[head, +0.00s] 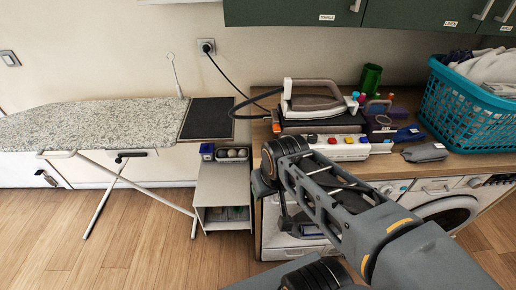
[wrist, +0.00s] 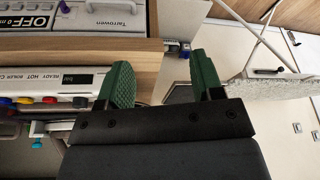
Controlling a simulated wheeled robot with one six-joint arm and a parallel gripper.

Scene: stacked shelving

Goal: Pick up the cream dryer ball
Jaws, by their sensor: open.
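A dark tray (head: 232,159) with several small pale balls (head: 232,153) stands on top of the narrow grey shelf unit (head: 220,185) in the head view. The balls are too small there to tell which is the cream dryer ball. My gripper (wrist: 165,78) shows in the wrist view with two green fingers spread apart and nothing between them. No ball is visible in the wrist view. In the head view my arm reaches in front of the counter, right of the shelf unit, and the fingers cannot be made out.
A blue box (head: 207,151) stands left of the tray. The ironing board (head: 100,118) is to the left. The counter at right holds an iron (head: 312,100), a button panel (head: 340,145) and a teal laundry basket (head: 465,110). Floor at left is clear.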

